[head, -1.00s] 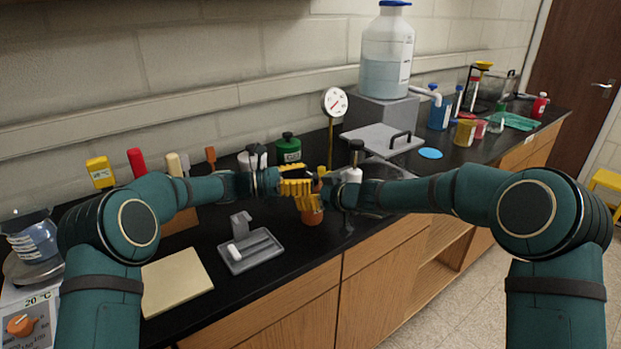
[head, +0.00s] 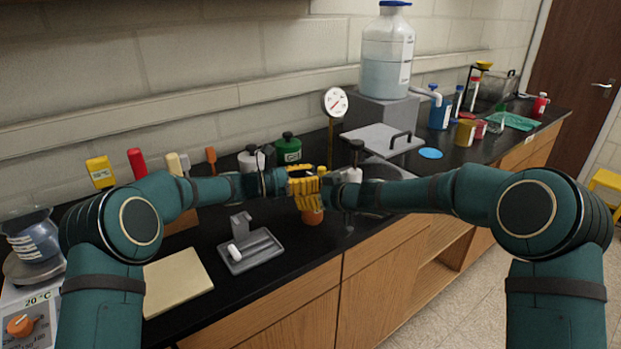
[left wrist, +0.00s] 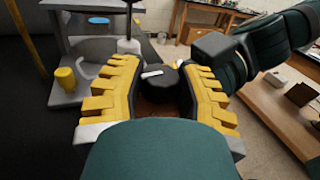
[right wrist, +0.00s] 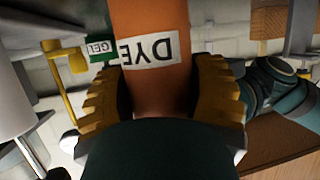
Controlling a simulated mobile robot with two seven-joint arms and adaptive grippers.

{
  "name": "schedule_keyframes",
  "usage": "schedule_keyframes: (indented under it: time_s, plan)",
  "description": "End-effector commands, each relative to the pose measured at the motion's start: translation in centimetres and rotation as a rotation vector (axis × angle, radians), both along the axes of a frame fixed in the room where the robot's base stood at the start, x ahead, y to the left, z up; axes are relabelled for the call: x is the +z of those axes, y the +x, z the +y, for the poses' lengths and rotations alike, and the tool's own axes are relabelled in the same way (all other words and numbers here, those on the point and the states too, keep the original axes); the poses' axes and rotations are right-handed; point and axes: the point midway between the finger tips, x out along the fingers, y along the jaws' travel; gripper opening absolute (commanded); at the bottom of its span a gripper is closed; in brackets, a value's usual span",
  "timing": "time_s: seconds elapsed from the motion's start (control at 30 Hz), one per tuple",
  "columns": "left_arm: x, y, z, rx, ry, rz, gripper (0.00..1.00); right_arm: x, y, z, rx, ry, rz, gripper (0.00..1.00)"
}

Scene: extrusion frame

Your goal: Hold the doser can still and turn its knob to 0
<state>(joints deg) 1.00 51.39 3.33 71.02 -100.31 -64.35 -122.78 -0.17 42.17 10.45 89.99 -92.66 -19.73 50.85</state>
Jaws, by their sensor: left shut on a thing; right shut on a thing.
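The doser can (head: 312,217) is an orange cylinder at the counter's front edge, mostly covered by my grippers in the head view. The right wrist view shows its orange body (right wrist: 150,20) with an upside-down white DYE label. My right gripper (head: 318,197) is shut around the can's body, one finger on each side. The can's black knob (left wrist: 163,82) shows in the left wrist view with a white pointer mark (left wrist: 152,74). My left gripper (head: 303,182) is shut on the knob from both sides. Any scale numbers are hidden or too small to read.
A grey tray (head: 262,258) and a tan board (head: 178,283) lie left of the can. A green GEL jar (head: 288,148) and a dial thermometer (head: 335,102) stand behind. A grey basin and a large bottle (head: 386,55) are to the right. The counter edge is close in front.

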Motion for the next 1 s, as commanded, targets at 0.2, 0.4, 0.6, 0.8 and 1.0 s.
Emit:
schedule_keyframes:
  time_s: [0.2, 0.4, 0.6, 0.8, 1.0]
  plan:
    - [0.13, -0.15, -0.05, 0.143, -0.001, 0.002, 0.0, 0.05, -0.08, 0.16, 0.003, 0.003, 0.0, 0.18]
    - [0.05, -0.15, -0.06, 0.222, 0.002, 0.003, 0.0, 0.05, -0.1, 0.21, 0.005, 0.003, 0.0, 0.18]
    - [-0.05, -0.14, -0.08, 0.229, 0.005, 0.004, 0.0, 0.05, -0.11, 0.23, 0.005, 0.002, -0.001, 0.18]
    - [-0.06, -0.15, -0.09, 0.228, 0.004, 0.004, 0.51, 0.06, -0.11, 0.25, 0.005, 0.002, -0.001, 0.18]
    - [-0.05, -0.22, -0.15, 0.225, 0.004, 0.004, 0.51, 0.07, -0.07, 0.21, 0.004, 0.002, -0.001, 0.18]
